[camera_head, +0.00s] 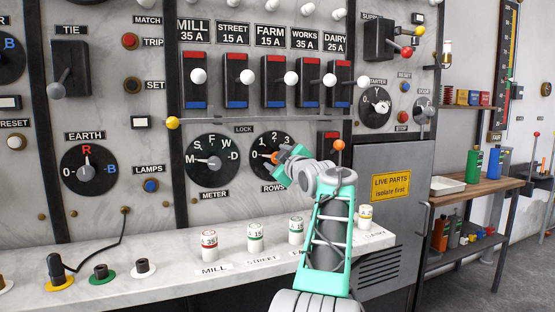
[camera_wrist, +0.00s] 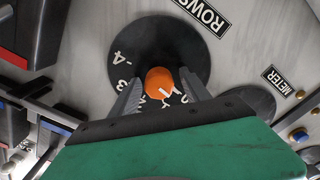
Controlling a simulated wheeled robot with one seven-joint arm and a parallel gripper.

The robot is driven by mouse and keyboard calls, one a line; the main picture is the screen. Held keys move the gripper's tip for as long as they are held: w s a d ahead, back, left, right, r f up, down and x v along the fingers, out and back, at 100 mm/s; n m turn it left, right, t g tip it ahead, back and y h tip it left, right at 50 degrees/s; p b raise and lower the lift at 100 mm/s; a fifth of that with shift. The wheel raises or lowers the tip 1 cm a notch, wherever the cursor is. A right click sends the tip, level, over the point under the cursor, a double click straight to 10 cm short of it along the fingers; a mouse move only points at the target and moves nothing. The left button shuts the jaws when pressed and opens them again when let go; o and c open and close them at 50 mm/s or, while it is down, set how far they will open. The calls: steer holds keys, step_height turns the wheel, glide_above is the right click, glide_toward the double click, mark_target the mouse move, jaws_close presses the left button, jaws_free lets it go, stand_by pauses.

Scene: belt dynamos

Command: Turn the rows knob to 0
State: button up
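The rows knob is on a round black dial (camera_head: 258,148) with white numbers, above the ROWS label in the head view. The 0 sits at its left, with 1, 2 and 3 along the top. In the wrist view the knob's orange end (camera_wrist: 160,83) with a white mark faces me, and the black dial (camera_wrist: 190,45) is behind it. My gripper (camera_wrist: 160,82) is open, with one finger on each side of the orange end; small gaps seem to show. In the head view my gripper (camera_head: 278,158) covers the dial's right part. Which number the knob points to is unclear.
The METER dial (camera_head: 211,175) is to the left of the rows dial and also shows in the wrist view (camera_wrist: 246,108). Several lever switches (camera_head: 236,80) are above. A ledge (camera_head: 150,285) with labelled fuses is below. A grey cabinet (camera_head: 390,160) is at the right.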

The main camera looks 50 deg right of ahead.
steer(key=v, duration=0.7)
steer(key=shift+s+a, duration=0.2)
steer(key=shift+s, duration=0.15)
